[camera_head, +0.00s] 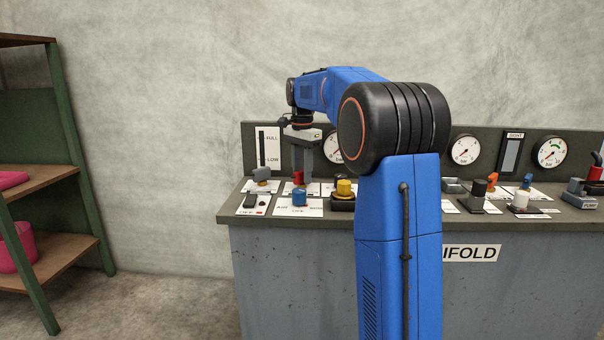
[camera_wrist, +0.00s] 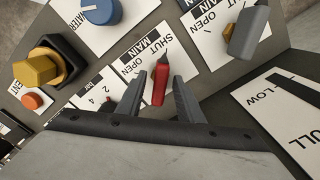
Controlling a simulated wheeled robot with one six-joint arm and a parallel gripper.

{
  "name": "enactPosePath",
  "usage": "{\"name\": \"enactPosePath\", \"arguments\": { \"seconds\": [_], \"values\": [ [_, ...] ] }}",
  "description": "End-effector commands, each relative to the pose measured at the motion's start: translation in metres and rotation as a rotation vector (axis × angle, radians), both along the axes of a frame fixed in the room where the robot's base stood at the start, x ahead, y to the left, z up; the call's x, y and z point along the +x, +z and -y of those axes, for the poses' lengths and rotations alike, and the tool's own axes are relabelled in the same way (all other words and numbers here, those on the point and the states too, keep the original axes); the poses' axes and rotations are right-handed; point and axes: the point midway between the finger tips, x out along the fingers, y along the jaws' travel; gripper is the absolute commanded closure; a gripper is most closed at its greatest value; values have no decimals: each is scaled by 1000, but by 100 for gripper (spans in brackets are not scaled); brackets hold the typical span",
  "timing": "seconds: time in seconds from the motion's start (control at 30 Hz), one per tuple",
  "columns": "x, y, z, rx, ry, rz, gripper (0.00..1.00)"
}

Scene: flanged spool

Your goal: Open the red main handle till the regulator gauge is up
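The red main handle (camera_wrist: 160,82) stands on a white plate (camera_wrist: 128,82) marked SHUT, OPEN and MAIN. Its narrow end points up the wrist picture, toward the word SHUT. My gripper (camera_wrist: 158,88) is open, with one finger on each side of the handle and a visible gap on both sides. In the head view my gripper (camera_head: 301,163) reaches down over the red handle (camera_head: 298,178) at the panel's left part. A round gauge (camera_head: 332,148) behind is half hidden by my arm; its needle cannot be read. I cannot tell which gauge is the regulator's.
Close by are a grey lever (camera_wrist: 248,32), a blue knob (camera_wrist: 100,10) and a yellow knob (camera_wrist: 36,68). A FULL/LOW level gauge (camera_head: 262,150) stands behind. More gauges (camera_head: 466,150) and controls line the right. A shelf (camera_head: 55,170) stands at the far left.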

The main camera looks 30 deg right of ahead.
Motion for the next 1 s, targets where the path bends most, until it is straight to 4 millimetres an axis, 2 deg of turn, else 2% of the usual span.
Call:
{"name": "enactPosePath", "arguments": {
  "seconds": [0.23,0.37,0.4,0.73,1.0],
  "values": [
    [0,0,0,0,0,0,66],
    [0,0,0,0,0,0,98],
    [0,0,0,0,0,0,100],
    [0,0,0,0,29,0,100],
    [0,0,0,0,176,0,100]
  ]
}}
